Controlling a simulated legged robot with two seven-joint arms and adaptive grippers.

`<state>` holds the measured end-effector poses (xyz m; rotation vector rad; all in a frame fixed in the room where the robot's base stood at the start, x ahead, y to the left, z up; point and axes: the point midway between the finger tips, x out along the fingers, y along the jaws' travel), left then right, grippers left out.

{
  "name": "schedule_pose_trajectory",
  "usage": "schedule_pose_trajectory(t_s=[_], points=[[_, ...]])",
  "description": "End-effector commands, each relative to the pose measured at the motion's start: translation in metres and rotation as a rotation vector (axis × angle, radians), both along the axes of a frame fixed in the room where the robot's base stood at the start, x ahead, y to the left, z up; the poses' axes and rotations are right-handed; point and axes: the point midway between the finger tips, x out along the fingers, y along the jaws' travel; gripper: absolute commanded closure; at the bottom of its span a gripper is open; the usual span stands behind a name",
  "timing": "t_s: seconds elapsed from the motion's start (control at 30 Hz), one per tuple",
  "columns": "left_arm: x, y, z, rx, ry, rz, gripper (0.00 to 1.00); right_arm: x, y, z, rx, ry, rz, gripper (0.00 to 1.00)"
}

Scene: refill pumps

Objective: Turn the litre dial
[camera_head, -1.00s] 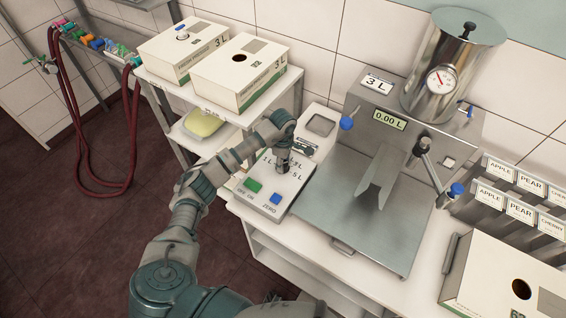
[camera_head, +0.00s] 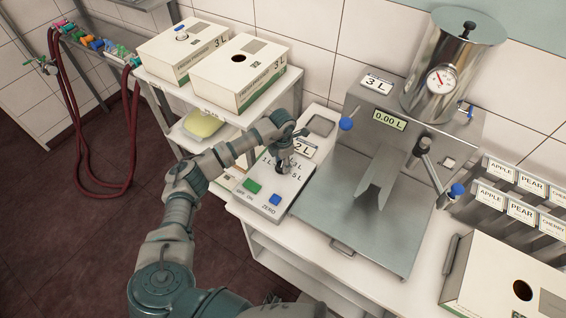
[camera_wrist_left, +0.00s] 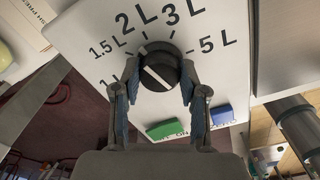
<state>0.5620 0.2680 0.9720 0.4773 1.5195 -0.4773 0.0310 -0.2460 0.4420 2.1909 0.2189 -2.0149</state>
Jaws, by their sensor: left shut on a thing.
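The litre dial (camera_wrist_left: 158,68) is a round black knob on a pale control panel (camera_wrist_left: 95,40). Labels 1.5 L, 2 L, 3 L and 5 L ring it, and another at lower left is partly hidden. My left gripper (camera_wrist_left: 156,95) is shut on the knob, one finger on each side. In the head view my left gripper (camera_head: 284,163) covers most of the dial. My right gripper is not in view.
The panel has a green button (camera_head: 252,186) and a blue one (camera_head: 275,199). To its right stands the filling machine with a 3 L card (camera_head: 377,83) and a display (camera_head: 390,120) reading 0.00 L. Boxes (camera_head: 238,75) stand on the shelf behind.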

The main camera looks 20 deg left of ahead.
Motion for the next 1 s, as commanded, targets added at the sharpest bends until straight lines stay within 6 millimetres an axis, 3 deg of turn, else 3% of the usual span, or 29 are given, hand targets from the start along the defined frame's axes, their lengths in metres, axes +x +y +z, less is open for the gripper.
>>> schedule_pose_trajectory(t_s=[1.0], points=[[0.002, 0.002, 0.005, -0.001, -0.007, 0.954, 0.92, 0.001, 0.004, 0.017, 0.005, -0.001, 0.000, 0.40]])
